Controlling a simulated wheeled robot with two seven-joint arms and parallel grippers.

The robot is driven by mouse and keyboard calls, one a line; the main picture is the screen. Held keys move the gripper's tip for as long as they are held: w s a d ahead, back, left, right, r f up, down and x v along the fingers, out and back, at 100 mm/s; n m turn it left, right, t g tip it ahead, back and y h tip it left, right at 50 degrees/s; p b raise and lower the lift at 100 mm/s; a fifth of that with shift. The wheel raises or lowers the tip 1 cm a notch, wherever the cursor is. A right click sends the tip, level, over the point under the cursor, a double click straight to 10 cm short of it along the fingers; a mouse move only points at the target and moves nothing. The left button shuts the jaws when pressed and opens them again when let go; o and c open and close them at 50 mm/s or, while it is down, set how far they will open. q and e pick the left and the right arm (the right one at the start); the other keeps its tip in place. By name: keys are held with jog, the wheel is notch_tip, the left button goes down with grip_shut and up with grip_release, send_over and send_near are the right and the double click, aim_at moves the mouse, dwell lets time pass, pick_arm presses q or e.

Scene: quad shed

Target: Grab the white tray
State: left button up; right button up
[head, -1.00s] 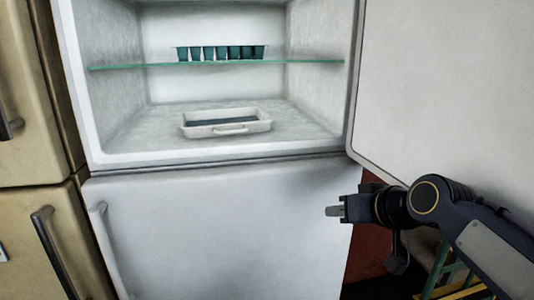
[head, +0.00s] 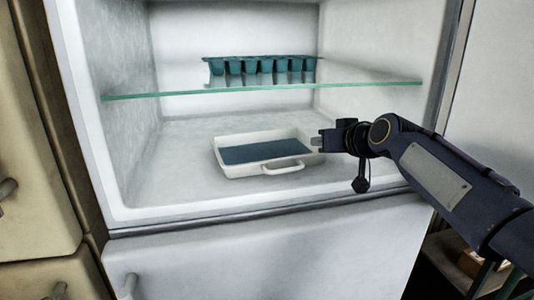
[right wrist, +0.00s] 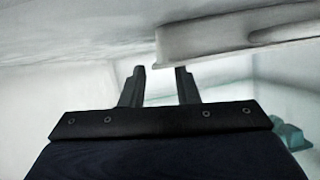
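The white tray (head: 240,170) rests on the floor of the open fridge compartment. It is shallow, with a dark blue inside and a loop handle (head: 284,167) at its front. My right gripper (head: 316,141) comes in from the right, at the tray's right edge in the head view. In the right wrist view its two fingers (right wrist: 162,82) are apart with nothing between them. The tray's pale rim (right wrist: 205,38) lies just beyond the right fingertip there; I cannot tell whether they touch. My left gripper is out of view.
A glass shelf (head: 260,86) spans the compartment above the tray and holds a teal row of cups (head: 262,66). The fridge door (head: 498,95) stands open at the right. The compartment floor left of the tray is clear.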

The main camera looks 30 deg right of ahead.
jog(key=x, duration=0.4)
jog(key=shift+a+f, duration=0.1)
jog(key=shift+f, duration=0.1)
grip_shut()
